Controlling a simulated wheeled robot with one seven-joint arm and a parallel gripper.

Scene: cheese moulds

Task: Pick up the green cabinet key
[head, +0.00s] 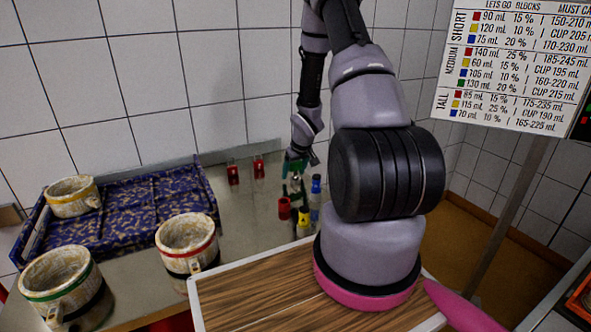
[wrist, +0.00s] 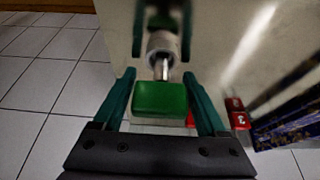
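The green cabinet key shows in the wrist view as a green block-shaped handle (wrist: 160,98) with a short metal shaft running into a round metal piece (wrist: 162,45). My gripper (wrist: 160,82) has its two teal fingers on either side of the green handle. Narrow gaps seem to show between the fingers and the handle, so it looks open around it. In the head view my gripper (head: 294,166) points down over the group of coloured pieces on the counter. A green piece (head: 296,187) shows just below it, partly hidden.
Red (head: 284,208), yellow (head: 304,219) and blue (head: 316,184) pieces stand close by. Two red tags (head: 233,173) are at the back of the counter. A blue patterned tray (head: 140,205) and several moulds (head: 187,240) are left. A wooden-topped surface (head: 250,300) is in front.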

